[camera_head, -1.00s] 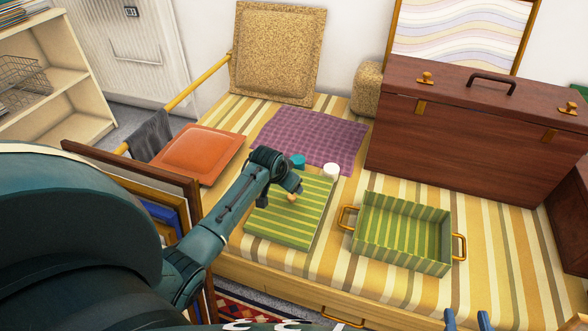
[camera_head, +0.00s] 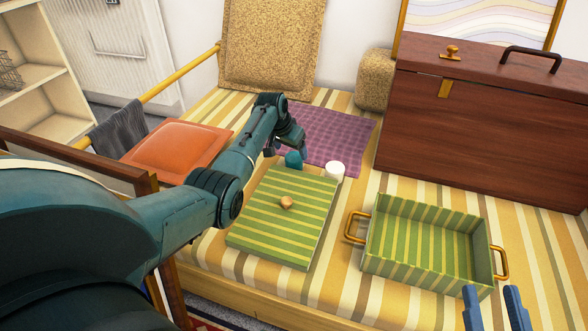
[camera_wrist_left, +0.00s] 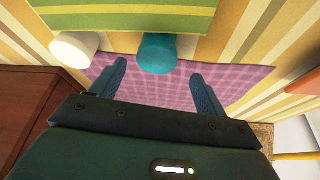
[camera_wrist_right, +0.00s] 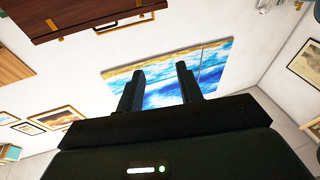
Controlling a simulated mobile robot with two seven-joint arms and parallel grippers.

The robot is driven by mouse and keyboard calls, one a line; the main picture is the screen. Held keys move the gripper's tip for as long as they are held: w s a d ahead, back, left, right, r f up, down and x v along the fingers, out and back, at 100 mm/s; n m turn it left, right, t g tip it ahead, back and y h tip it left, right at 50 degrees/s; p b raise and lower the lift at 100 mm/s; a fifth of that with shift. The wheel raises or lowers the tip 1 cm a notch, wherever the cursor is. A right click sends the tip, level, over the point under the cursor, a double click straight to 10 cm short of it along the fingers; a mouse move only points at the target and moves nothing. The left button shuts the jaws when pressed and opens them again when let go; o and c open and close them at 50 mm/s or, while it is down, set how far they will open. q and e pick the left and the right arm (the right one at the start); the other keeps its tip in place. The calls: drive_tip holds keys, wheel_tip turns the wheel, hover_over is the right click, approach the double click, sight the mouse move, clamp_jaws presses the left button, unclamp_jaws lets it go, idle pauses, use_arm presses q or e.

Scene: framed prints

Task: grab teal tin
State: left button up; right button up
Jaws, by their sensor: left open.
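The teal tin (camera_head: 293,159) stands at the back edge of the green striped lid, beside a white tin (camera_head: 335,171). In the left wrist view the teal tin (camera_wrist_left: 157,54) lies just beyond the open fingers, roughly centred between the tips; the white tin (camera_wrist_left: 74,50) is left of it. My left gripper (camera_wrist_left: 158,70) is open and empty. In the head view my left gripper (camera_head: 284,146) is just behind and above the teal tin; whether it touches is unclear. My right gripper (camera_head: 494,290) shows only its fingers at the bottom right, open and empty.
The green striped lid with a round knob (camera_head: 287,203) lies in front of the tins. A green striped tray (camera_head: 375,230) with gold handles stands right. A purple checked cloth (camera_head: 345,128) lies behind the tins. A brown chest (camera_head: 470,130) stands at the back right.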

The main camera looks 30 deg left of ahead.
sight(293, 157)
use_arm(q)
drive_tip(key=f, duration=0.1)
drive_tip(key=f+b, duration=0.2)
drive_tip(key=shift+w+d, duration=0.2)
drive_tip(key=shift+w, duration=0.05)
drive_tip(key=shift+b+x, duration=1.15)
drive_tip(key=shift+b, duration=0.1)
drive_tip(key=shift+f, duration=0.1)
drive_tip(key=c, duration=1.1)
use_arm(e)
drive_tip(key=shift+w+d+r+n+t+y, duration=0.1)
drive_tip(key=shift+w+r+n+t+y, duration=0.15)
drive_tip(key=shift+r+n+y, duration=0.3)
drive_tip(key=shift+w+a+r+n+t+y, duration=0.15)
drive_tip(key=shift+r+n+t+y, duration=0.2)
drive_tip(key=shift+r+y, duration=0.4)
drive_tip(key=shift+w+d+r+n+t+y, duration=0.2)
drive_tip(key=shift+r+n+y, duration=0.3)
drive_tip(key=shift+r, duration=0.25)
use_arm(q)
drive_tip(key=shift+c, duration=0.3)
